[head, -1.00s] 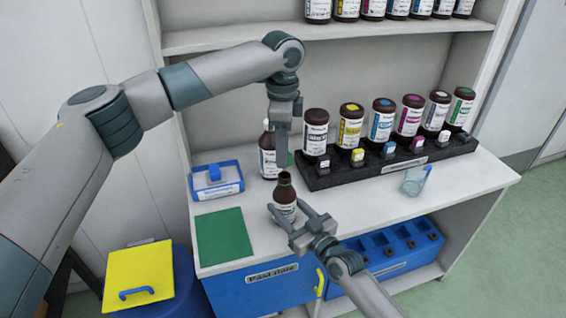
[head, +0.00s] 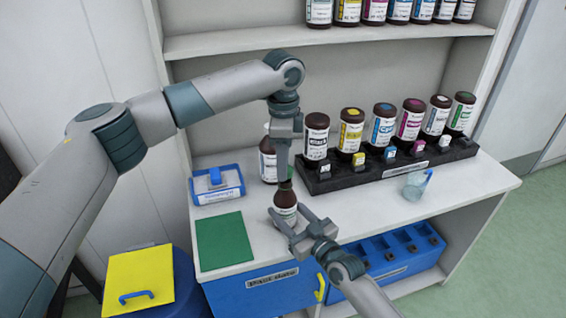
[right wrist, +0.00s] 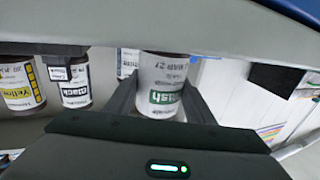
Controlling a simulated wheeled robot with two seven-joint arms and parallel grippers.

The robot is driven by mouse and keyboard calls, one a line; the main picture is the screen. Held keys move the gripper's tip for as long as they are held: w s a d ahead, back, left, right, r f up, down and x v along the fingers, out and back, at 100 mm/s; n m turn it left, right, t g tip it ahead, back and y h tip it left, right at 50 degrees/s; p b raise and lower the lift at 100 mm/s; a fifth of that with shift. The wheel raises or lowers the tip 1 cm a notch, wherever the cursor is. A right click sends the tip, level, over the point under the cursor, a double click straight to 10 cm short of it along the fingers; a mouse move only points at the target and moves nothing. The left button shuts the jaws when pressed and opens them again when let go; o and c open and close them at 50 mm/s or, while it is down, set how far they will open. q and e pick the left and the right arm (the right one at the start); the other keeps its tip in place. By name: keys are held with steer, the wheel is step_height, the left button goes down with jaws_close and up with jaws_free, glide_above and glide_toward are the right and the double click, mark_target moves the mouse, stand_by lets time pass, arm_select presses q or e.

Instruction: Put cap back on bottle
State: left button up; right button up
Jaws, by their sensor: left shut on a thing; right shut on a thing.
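A brown bottle (head: 286,200) with a white label stands upright near the front edge of the white bench. My right gripper (head: 292,229) is shut around its lower body from the front. The right wrist view shows its label with a green band (right wrist: 166,96) between the fingers. My left gripper (head: 284,177) points straight down just above the bottle's neck, shut on the cap. Only a small green bit of the cap (head: 290,173) shows beside the fingers. Whether the cap touches the neck cannot be told.
Another brown bottle (head: 267,160) stands close behind the left gripper. A black rack (head: 390,166) with several ink bottles is to the right, with a clear beaker (head: 414,187) before it. A blue-framed box (head: 217,186) and green mat (head: 223,240) lie left.

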mark_target(285, 199)
arm_select(q)
steer(key=shift+f, duration=0.85)
steer(key=shift+f, duration=0.55)
stand_by(0.4)
steer(key=m, duration=0.6)
steer(key=shift+w+m, duration=0.15)
steer(key=shift+m, duration=0.15)
steer(key=m, duration=0.5)
steer(key=shift+w+d+m, duration=0.1)
steer(key=shift+d+m, duration=0.1)
steer(key=shift+m, duration=0.2)
steer(key=m, duration=0.6)
steer(key=shift+d+m, duration=0.1)
steer(key=shift+m, duration=0.3)
steer(key=m, duration=0.7)
steer(key=shift+d, duration=0.15)
steer(key=o, duration=1)
